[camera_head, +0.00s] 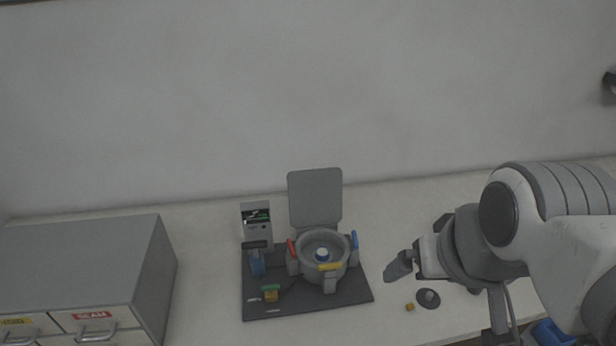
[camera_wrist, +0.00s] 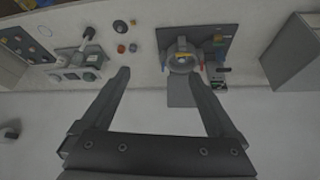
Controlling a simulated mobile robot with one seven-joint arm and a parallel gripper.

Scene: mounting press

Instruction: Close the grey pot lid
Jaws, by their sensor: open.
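The grey pot lid (camera_head: 315,197) stands open and upright at the back of the round grey pot (camera_head: 304,245), which has red, blue and yellow clips around its rim. A small blue and white piece (camera_head: 321,254) sits inside the pot. The lid also shows in the wrist view (camera_wrist: 182,92), hanging below the pot (camera_wrist: 184,66) in that picture. My gripper (camera_head: 396,268) is to the right of the pot, apart from it and from the lid. Its two fingers (camera_wrist: 163,88) are spread wide and nothing is between them.
The pot stands on a dark base plate (camera_head: 258,309) with a small grey control box (camera_head: 257,222) at its left. A grey drawer cabinet (camera_head: 85,265) stands at the left. A dark round knob (camera_head: 429,298) and a small orange piece (camera_head: 409,307) lie under my arm.

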